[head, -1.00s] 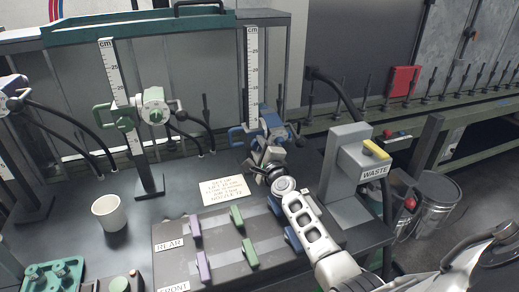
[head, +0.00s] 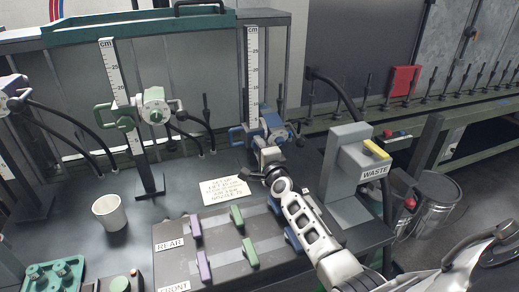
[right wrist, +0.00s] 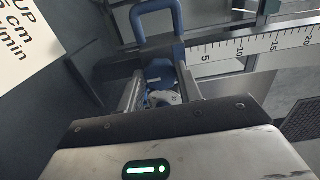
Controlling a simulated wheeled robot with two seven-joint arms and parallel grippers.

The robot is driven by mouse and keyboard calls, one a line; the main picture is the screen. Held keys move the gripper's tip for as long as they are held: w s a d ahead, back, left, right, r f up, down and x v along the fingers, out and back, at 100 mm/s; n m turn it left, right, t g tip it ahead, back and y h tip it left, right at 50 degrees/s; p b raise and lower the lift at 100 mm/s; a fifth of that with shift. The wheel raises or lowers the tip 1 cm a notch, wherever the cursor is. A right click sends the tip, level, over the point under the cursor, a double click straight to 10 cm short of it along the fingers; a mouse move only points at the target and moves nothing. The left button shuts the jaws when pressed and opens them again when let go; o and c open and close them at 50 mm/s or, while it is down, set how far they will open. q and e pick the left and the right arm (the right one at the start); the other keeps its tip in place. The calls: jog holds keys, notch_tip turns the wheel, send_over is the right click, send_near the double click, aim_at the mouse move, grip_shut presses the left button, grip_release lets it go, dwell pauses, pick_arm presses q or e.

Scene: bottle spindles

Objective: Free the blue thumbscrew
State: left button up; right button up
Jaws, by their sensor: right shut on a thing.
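The blue carriage (head: 264,132) sits low on the right-hand upright ruler (head: 252,75). In the right wrist view its blue loop handle (right wrist: 158,20) is at the top. My right gripper (head: 268,154) is at the near side of the carriage. In the right wrist view the two fingers of my right gripper (right wrist: 160,88) are closed on a blue knob, the blue thumbscrew (right wrist: 159,72). The fingers and the gripper body hide part of it. My left gripper is not in view.
A panel (head: 220,250) with purple, green and blue levers is below the arm. A green carriage (head: 153,108) and white cup (head: 109,212) are further left.

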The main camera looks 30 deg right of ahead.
jog(key=o, duration=1)
